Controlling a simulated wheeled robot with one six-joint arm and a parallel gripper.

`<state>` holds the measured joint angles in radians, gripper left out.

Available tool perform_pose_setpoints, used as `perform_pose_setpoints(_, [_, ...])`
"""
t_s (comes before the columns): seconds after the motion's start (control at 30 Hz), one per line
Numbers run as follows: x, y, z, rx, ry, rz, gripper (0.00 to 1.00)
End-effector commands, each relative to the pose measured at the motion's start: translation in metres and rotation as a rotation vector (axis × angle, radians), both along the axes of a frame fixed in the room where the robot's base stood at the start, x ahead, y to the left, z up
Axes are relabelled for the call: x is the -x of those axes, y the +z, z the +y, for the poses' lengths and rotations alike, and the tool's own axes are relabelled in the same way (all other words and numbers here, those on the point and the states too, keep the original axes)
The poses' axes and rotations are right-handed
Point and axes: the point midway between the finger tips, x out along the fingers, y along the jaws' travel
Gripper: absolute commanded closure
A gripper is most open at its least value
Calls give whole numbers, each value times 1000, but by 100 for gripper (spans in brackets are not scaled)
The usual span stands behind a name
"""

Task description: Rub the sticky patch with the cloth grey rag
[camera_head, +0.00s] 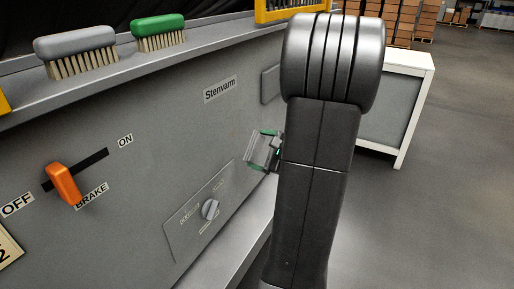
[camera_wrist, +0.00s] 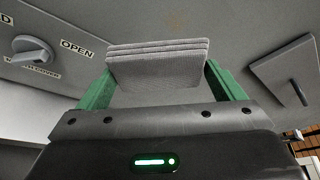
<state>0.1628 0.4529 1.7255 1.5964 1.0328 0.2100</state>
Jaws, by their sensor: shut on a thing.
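The grey rag (camera_wrist: 158,66) is a folded stack of cloth between the two green fingers of my gripper (camera_wrist: 155,85) in the wrist view. My gripper is shut on it and holds it facing the grey machine panel. In the head view my gripper (camera_head: 264,150) is small and partly behind my arm, close to the panel below the "Stenvarm" label, with the rag (camera_head: 258,149) between its fingers. I cannot tell whether the rag touches the panel.
A dial (camera_head: 210,209) on a plate sits low on the panel. An orange brake lever (camera_head: 64,184) is at left. A grey brush (camera_head: 76,48) and a green brush (camera_head: 158,32) lie on the ledge above. A white cabinet (camera_head: 393,107) stands at right beside open floor.

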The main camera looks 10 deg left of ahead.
Motion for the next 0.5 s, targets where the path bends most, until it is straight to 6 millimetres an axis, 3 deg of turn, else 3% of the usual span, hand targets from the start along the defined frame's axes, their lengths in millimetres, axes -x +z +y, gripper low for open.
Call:
perform_pose_setpoints(0.27, [-1,1,2,0,1,0,30])
perform_pose_setpoints(0.5, [-7,6,21,-2,3,0,30])
